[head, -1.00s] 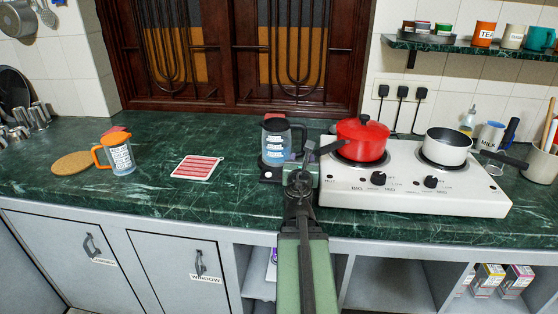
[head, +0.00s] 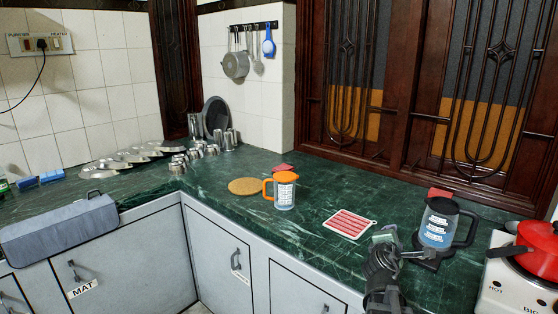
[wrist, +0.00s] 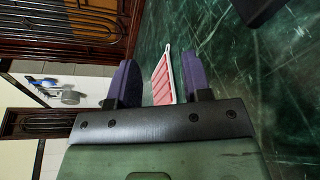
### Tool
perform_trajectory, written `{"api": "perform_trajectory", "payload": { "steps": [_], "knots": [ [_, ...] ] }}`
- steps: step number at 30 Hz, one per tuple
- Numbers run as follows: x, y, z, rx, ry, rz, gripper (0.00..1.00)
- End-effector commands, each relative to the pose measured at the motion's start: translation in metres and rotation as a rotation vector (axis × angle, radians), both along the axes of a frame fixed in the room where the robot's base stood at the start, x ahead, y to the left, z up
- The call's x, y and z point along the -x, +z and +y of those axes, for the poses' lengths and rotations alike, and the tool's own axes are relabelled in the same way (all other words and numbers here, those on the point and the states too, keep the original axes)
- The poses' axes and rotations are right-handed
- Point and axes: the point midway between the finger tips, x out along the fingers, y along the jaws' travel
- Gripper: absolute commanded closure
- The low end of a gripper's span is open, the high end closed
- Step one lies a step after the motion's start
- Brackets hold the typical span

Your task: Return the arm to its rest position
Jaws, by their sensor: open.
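My gripper (wrist: 157,76) shows in the wrist view with its two purple fingers spread apart and nothing held between them. A red-striped white mat (wrist: 163,78) lies on the counter beyond the fingers. In the head view my arm rises from the bottom right, and its end (head: 385,240) is in front of the counter's right part, just left of a dark-lidded jug (head: 437,232). The jug has white labels and bluish contents and stands upright on a dark base (head: 428,263). The fingertips are not clear in the head view.
The striped mat (head: 349,224), an orange-lidded jug (head: 284,194) and a round cork mat (head: 246,186) sit on the green counter (head: 240,210). A red pot (head: 540,238) on a white stove (head: 503,285) is at right. Steel cups and a grey bag (head: 58,228) are left.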

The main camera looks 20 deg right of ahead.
Motion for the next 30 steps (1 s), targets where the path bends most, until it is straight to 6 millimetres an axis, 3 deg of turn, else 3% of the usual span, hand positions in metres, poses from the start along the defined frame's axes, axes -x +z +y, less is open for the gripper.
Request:
{"api": "perform_trajectory", "payload": {
  "steps": [1,3,8,12,15,20,22,30],
  "knots": [
    [-0.031,0.001,0.039,-0.181,0.022,-0.114,0.55],
    [-0.061,-0.009,0.094,-0.461,0.02,-0.256,0.55],
    [-0.098,-0.028,0.198,-0.941,-0.035,-0.406,0.55],
    [-0.051,-0.101,0.247,-1.213,-0.36,-0.285,0.55],
    [-0.011,-0.137,0.289,-1.351,-0.597,-0.143,0.55],
    [0.061,-0.169,0.354,-1.458,-0.944,0.14,0.55],
    [0.066,-0.117,0.359,-1.463,-0.977,0.165,0.55],
    [0.064,0.003,0.357,-1.46,-0.973,0.161,0.55]
  ]
}}
